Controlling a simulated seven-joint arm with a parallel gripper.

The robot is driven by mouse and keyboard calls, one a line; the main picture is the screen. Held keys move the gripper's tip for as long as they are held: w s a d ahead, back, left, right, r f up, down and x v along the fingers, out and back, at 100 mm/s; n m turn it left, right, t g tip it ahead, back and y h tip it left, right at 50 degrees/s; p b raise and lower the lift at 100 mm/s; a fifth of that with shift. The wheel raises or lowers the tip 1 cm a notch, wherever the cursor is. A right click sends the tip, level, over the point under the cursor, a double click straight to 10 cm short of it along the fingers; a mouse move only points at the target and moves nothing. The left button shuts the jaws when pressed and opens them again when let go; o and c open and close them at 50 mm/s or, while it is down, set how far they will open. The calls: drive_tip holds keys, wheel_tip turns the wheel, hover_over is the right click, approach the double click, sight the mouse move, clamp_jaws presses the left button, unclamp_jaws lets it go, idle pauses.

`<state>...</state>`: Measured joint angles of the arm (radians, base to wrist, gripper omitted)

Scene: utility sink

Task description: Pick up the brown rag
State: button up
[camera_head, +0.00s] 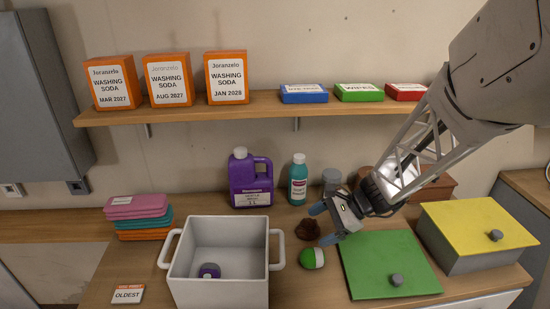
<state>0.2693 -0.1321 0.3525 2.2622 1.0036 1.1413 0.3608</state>
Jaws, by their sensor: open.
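A small crumpled dark brown rag (307,229) lies on the wooden counter, right of the white bin and behind a green and white round object. My gripper (322,223) comes in from the right with its blue fingertips pointing left.
A white bin (217,221) with a dark purple item inside stands left. The green and white object (313,258) sits close in front. A green lid (385,249) and a yellow-topped box (480,222) are right. A purple jug (250,180) and teal bottle (298,184) stand behind.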

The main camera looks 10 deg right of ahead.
sight(305, 227)
drive_tip(key=w+d+f+m+t, duration=0.1)
drive_tip(key=w+f+m, duration=0.1)
drive_tip(key=w+d+f+m+t+y, duration=0.1)
drive_tip(key=w+d+f+m, duration=0.1)
drive_tip(key=w+f+m, duration=0.1)
drive_tip(key=w+d+f+m+t+y, duration=0.1)
drive_tip(key=w+d+f+m+t, duration=0.1)
drive_tip(key=w+f, duration=0.1)
drive_tip(key=shift+w+d, duration=0.1)
drive_tip(key=shift+d, duration=0.05)
drive_tip(key=shift+x, duration=1.3)
drive_tip(key=shift+r+x, duration=0.15)
drive_tip(key=shift+x, duration=1.15)
drive_tip(key=shift+r+x, duration=0.15)
drive_tip(key=shift+x, duration=1.15)
drive_tip(key=c, duration=1)
